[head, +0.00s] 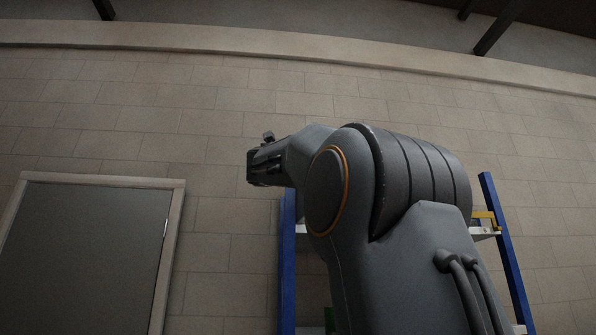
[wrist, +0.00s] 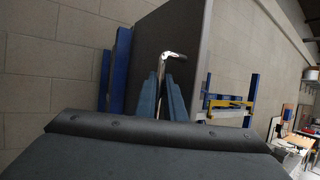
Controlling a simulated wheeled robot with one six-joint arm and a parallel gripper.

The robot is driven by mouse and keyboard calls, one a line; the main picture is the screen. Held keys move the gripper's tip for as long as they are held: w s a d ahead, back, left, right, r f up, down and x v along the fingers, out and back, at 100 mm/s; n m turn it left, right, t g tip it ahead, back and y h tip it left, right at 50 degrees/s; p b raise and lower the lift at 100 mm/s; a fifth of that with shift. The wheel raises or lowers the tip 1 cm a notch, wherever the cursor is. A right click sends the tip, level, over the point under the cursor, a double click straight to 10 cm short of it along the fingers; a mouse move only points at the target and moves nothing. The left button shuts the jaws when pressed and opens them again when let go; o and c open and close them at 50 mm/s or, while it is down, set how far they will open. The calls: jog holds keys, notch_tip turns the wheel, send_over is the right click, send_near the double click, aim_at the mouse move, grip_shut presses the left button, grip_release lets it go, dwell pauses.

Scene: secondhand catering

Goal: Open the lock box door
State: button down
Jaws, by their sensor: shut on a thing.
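In the wrist view a dark grey panel (wrist: 187,38), apparently part of the lock box, stands upright in front of me. A shiny metal handle (wrist: 172,55) with a bent top shows against it, and its thin stem runs down between my fingers. My gripper (wrist: 162,90) is shut on this handle, one blue-grey finger on each side. The lower part of the stem is hidden by the fingers and the gripper body. I cannot tell whether the panel is the door or a side, or how far it is open. In the head view my arm hides the box.
Blue uprights (wrist: 117,70) stand just left of the panel. A blue rack with a yellow bar (wrist: 228,103) stands to the right, with cluttered tables (wrist: 294,140) farther off. The head view shows a block wall (head: 225,110) and a grey door (head: 85,255) at left.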

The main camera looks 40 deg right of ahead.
jog(key=c, duration=2.1)
grip_release()
jog(key=shift+a, duration=0.1)
jog(key=b+v, duration=0.3)
jog(key=v, duration=0.4)
jog(key=shift+s+a+f+b, duration=0.15)
jog(key=shift+s+a+b, duration=0.1)
jog(key=shift+b, duration=0.1)
